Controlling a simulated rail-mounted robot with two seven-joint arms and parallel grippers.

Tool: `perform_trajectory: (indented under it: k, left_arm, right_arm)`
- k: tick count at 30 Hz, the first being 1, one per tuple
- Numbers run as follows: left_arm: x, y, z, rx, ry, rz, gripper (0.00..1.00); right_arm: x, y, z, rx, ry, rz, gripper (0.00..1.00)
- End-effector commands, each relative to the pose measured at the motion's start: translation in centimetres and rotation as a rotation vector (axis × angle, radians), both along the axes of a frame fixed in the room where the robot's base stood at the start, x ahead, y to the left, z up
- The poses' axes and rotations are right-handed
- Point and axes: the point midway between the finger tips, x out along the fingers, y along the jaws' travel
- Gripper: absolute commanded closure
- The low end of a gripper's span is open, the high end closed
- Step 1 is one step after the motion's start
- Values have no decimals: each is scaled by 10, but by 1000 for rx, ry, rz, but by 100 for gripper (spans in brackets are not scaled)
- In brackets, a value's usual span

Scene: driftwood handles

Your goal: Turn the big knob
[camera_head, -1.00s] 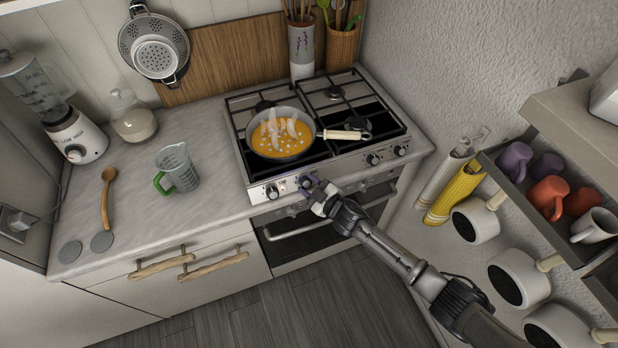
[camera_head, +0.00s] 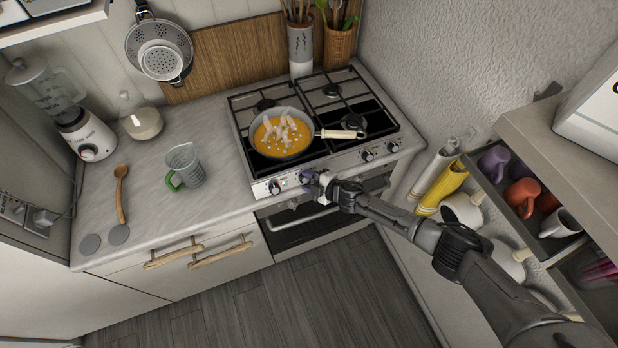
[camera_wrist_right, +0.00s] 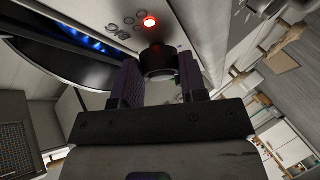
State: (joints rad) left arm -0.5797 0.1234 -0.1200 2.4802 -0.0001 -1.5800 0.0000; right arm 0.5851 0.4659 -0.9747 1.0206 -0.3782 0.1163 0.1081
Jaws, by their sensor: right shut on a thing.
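The stove (camera_head: 338,166) has several dark knobs along its front panel. My right gripper (camera_head: 310,180) is at the panel, on the second knob from the left. In the right wrist view the gripper (camera_wrist_right: 160,75) has one finger on each side of that round dark knob (camera_wrist_right: 158,62) and is shut on it. The fingers partly cover the knob, and its pointer mark cannot be made out. A red light (camera_wrist_right: 150,21) glows on the panel just beyond it. My left gripper is not in view.
A pan of orange food with pale pieces stands on the left burners, its cream handle (camera_head: 342,134) pointing right. Blue flame (camera_wrist_right: 85,38) shows in the right wrist view. A measuring cup (camera_head: 184,166) and wooden spoon (camera_head: 121,195) lie left. Mugs (camera_head: 522,196) are at right.

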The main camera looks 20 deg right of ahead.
Motion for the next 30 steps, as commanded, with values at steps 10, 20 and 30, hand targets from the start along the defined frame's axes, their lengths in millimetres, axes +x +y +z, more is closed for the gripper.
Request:
perform_trajectory:
  k: [10, 20, 30]
  left_arm:
    - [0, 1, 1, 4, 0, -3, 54]
    - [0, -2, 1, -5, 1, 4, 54]
    - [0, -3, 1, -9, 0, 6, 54]
  right_arm:
    - [0, 0, 0, -12, 0, 7, 85]
    - [0, 0, 0, -11, 1, 6, 45]
    - [-1, 0, -2, -12, 3, 6, 36]
